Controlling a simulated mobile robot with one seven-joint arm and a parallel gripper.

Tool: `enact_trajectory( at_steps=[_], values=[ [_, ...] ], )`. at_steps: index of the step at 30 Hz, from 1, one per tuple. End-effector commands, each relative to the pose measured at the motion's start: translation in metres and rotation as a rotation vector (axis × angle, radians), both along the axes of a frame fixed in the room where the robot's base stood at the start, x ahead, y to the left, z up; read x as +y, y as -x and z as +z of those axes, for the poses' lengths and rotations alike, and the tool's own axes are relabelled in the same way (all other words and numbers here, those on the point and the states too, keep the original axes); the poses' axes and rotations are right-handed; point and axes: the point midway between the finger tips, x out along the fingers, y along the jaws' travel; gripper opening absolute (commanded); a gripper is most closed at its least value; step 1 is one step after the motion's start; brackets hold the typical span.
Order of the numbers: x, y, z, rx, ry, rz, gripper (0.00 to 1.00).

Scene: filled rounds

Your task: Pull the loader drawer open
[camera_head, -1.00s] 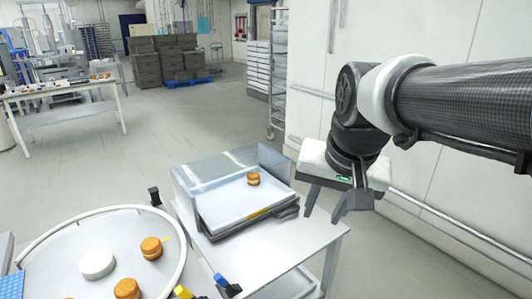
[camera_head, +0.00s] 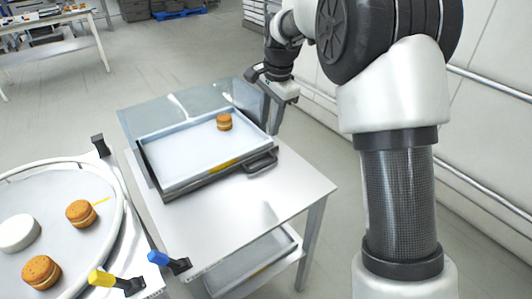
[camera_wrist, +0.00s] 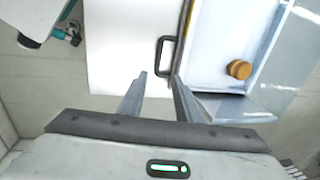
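My gripper (camera_head: 271,127) points down at the loader's right side, beyond the handle. In the wrist view its two fingers (camera_wrist: 158,77) are apart with nothing between them.
The small table (camera_head: 250,205) has bare top in front of the drawer. A round rimmed table (camera_head: 60,215) with filled rounds and a white disc (camera_head: 18,232) stands at left. Blue (camera_head: 160,258) and yellow (camera_head: 102,278) tipped fittings stick up near its edge. A wall is close at right.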

Motion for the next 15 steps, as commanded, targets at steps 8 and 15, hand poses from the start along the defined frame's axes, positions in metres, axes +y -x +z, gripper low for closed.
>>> enact_trajectory(
  at_steps=[8, 15],
  values=[
    [0.003, -0.004, -0.037, 0.004, 0.001, -0.001, 0.31],
    [0.008, -0.012, -0.09, 0.004, 0.001, 0.0, 0.31]
  ],
)
